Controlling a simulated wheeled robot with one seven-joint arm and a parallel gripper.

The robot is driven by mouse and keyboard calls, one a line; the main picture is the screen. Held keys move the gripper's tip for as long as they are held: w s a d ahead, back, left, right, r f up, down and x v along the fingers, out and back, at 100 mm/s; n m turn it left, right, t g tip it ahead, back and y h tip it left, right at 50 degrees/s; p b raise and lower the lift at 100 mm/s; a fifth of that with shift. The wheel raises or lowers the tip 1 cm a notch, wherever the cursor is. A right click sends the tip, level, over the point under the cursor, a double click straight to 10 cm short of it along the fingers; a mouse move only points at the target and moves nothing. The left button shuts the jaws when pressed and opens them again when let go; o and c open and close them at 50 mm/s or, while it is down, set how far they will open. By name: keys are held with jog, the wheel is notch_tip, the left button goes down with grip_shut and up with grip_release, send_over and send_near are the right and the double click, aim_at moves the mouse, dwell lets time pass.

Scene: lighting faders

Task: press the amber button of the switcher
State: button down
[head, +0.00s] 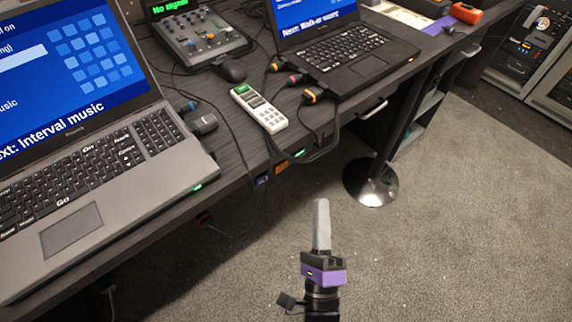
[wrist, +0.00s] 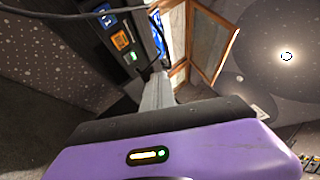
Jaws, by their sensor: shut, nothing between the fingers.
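A dark strip at the desk's front edge, which looks like the switcher, carries a blue, an amber and a green-lit square. The amber button (head: 281,167) sits between the other two in the head view; it also shows in the wrist view (wrist: 122,40) at the upper left. My gripper (head: 321,204) has grey fingers pressed together and a purple and black body. It is in front of the desk, over the carpet, to the right of and lower in the picture than the button. In the wrist view the fingertips (wrist: 158,80) are apart from the amber button.
The desk (head: 236,150) holds a grey laptop (head: 75,205), a black laptop (head: 345,60), a white remote-like device (head: 258,108) and a mixer (head: 197,42). Cables hang over the desk edge near the buttons. A round metal post base (head: 370,185) stands on the carpet. Carpet right of my gripper is clear.

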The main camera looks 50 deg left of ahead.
jog(key=b, duration=0.1)
send_near(287, 161)
jog(key=w+r, duration=0.2)
jog(key=w, duration=0.2)
jog(key=shift+s+a+r+b, duration=0.1)
jog(key=shift+a+r+b, duration=0.1)
jog(key=shift+a, duration=0.4)
jog(key=shift+a+r+b, duration=0.1)
jog(key=shift+a+b, duration=0.05)
jog(key=shift+a, duration=0.4)
jog(key=shift+a, duration=0.1)
dwell(1.1)
jog(key=shift+a+b, duration=0.3)
jog(key=shift+b, duration=0.05)
jog(key=shift+a, duration=0.35)
dwell(0.6)
jog(key=shift+d, duration=0.15)
jog(key=shift+d+b, duration=0.3)
jog(key=shift+d, duration=0.35)
